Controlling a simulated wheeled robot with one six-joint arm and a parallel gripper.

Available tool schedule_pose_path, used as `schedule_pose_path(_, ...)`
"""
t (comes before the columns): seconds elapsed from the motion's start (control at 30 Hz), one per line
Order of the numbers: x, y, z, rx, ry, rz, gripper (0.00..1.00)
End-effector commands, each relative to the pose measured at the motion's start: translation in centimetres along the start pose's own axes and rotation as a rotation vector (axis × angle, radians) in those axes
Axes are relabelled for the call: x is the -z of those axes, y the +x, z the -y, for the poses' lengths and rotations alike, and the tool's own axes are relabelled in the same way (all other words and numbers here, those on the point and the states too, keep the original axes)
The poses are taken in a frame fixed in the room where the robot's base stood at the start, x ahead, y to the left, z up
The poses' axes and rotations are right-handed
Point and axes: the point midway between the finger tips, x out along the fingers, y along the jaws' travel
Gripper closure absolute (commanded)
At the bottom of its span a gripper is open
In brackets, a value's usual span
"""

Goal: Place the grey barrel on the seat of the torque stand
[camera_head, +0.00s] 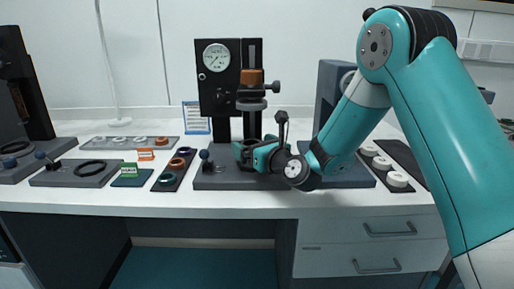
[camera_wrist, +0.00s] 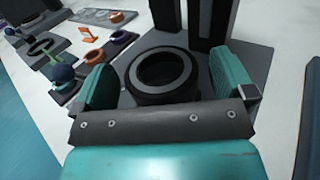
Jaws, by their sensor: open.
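The torque stand (camera_head: 218,95) is a tall black frame with a round dial, an orange-brown block and a dark base at the middle of the table. In the wrist view, a hollow round part with a grey rim (camera_wrist: 133,72) and a dark body stands upright over the stand's base (camera_wrist: 258,62). It looks like the grey barrel at the seat, but I cannot tell where barrel and seat divide. My gripper (camera_wrist: 165,84) is open, with one teal finger on either side of this part and gaps visible. In the head view, my gripper (camera_head: 256,153) partly hides that area.
A dark tray (camera_head: 173,170) of coloured rings and a plate with a black ring (camera_head: 88,168) lie left of the stand. White rings (camera_head: 397,179) lie on a dark strip at right. The stand's uprights rise close behind my gripper.

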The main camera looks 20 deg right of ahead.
Motion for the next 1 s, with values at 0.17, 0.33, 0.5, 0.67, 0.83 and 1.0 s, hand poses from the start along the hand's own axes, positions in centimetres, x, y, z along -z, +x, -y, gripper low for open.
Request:
schedule_pose_path(0.17,0.1,-1.4,0.1,0.002,0.001,-0.001,0.00)
schedule_pose_path(0.33,0.5,-5.1,0.2,0.004,0.001,-0.001,0.00)
schedule_pose_path(0.5,0.3,-8.7,0.1,0.004,0.002,0.001,0.00)
schedule_pose_path(0.67,0.1,-11.1,0.1,0.002,0.000,0.000,0.00)
schedule_pose_path(0.83,-0.2,-12.0,0.0,0.000,0.000,0.001,0.00)
schedule_pose_path(1.0,-0.7,-12.2,-2.5,-0.097,-0.147,-0.018,0.00)
